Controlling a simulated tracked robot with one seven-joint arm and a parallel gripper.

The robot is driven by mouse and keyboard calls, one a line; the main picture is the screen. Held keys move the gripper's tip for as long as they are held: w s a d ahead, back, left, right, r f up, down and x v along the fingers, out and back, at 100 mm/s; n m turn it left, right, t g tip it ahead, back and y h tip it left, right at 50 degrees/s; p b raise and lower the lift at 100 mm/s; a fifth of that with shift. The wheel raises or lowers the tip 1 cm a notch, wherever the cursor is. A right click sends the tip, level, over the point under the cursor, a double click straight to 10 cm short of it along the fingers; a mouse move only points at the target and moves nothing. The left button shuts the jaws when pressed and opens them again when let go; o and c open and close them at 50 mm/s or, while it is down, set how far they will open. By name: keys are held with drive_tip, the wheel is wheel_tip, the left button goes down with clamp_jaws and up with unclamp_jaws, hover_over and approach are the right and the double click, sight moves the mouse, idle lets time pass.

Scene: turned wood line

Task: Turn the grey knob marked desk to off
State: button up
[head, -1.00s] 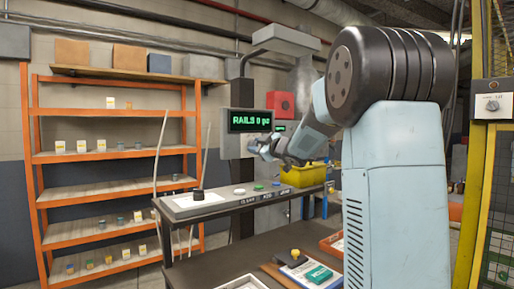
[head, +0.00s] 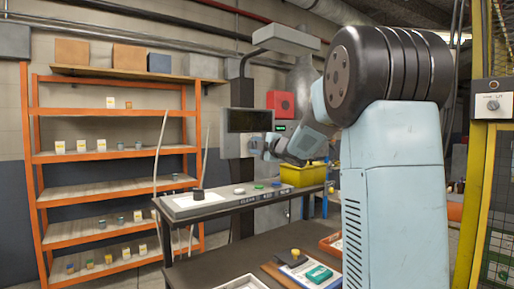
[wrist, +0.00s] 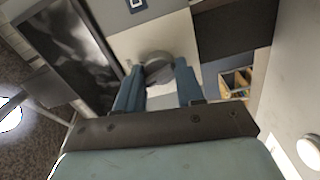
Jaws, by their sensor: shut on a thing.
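The grey knob (wrist: 158,66) shows as a round disc on a pale panel in the wrist view, between my two blue fingers. My gripper (wrist: 160,78) is shut on it, and the fingers hide part of its sides. In the head view my gripper (head: 258,145) is at the grey control box (head: 229,148), just under its display (head: 240,121). The display is dark. The knob's pointer and marking are too small or hidden to read.
An orange shelf rack (head: 110,155) stands at the left. Another knob (head: 492,105) is on a panel at far right.

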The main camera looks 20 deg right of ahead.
drive_tip(key=shift+a+f+n, duration=0.1)
drive_tip(key=shift+f+n, duration=0.25)
drive_tip(key=shift+n, duration=0.25)
drive_tip(key=o, duration=1)
drive_tip(key=shift+r, duration=0.2)
drive_tip(key=shift+o, duration=0.2)
drive_tip(key=v, duration=1.4)
